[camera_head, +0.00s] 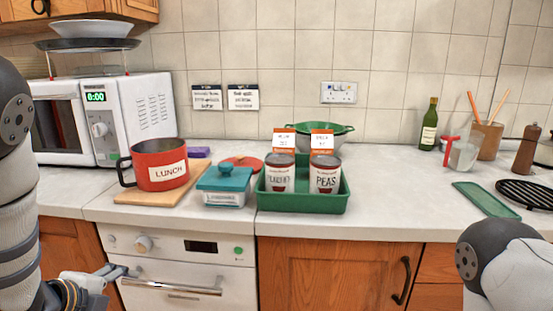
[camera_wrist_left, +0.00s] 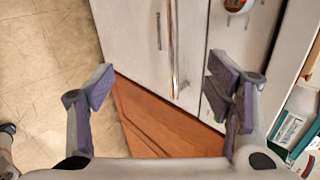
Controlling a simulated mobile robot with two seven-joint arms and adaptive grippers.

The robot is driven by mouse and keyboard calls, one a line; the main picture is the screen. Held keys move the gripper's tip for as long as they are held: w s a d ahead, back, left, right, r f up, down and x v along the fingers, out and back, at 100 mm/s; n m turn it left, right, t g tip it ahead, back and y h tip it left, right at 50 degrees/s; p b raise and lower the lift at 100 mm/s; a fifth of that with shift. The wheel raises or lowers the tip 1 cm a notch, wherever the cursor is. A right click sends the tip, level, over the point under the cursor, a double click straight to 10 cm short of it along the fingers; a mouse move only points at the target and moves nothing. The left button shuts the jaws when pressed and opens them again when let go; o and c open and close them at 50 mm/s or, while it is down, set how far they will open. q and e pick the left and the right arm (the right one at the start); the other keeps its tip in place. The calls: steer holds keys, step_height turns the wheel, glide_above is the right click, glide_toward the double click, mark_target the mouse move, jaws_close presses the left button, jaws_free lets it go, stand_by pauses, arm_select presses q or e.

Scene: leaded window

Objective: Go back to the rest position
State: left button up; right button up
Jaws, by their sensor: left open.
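My left gripper (camera_head: 112,273) is at the lower left of the head view, in front of the white oven and below the counter edge. In the left wrist view its two purple-padded fingers (camera_wrist_left: 165,90) stand wide apart with nothing between them. Beyond them are cabinet fronts and the floor. My left arm rises along the left edge of the head view. Part of my right arm shows at the lower right, but its gripper is out of view.
On the counter (camera_head: 400,190) stand a red LUNCH pot (camera_head: 148,170) on a wooden board, a teal-lidded dish (camera_head: 224,184), and a green tray (camera_head: 300,204) holding two labelled cans. The white oven (camera_head: 180,268) has a protruding handle. A microwave (camera_head: 135,112) stands at the left.

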arm_select(q)
steer(key=s+d+f+n+g, duration=0.4)
steer(key=s+f+n, duration=0.5)
steer(key=s+f, duration=0.35)
steer(key=s+d+f+n+g, duration=0.2)
steer(key=s+n, duration=0.1)
steer(key=s, duration=0.4)
steer(key=s+d+f+n+g, duration=0.1)
steer(key=s+n, duration=0.3)
steer(key=s, duration=0.4)
steer(key=s+d+f+n+g, duration=0.2)
steer(key=s+n+g, duration=0.1)
steer(key=s, duration=0.5)
steer(key=shift+d+f+n+y, duration=0.3)
steer(key=shift+f+n, duration=0.1)
steer(key=shift+n, duration=0.2)
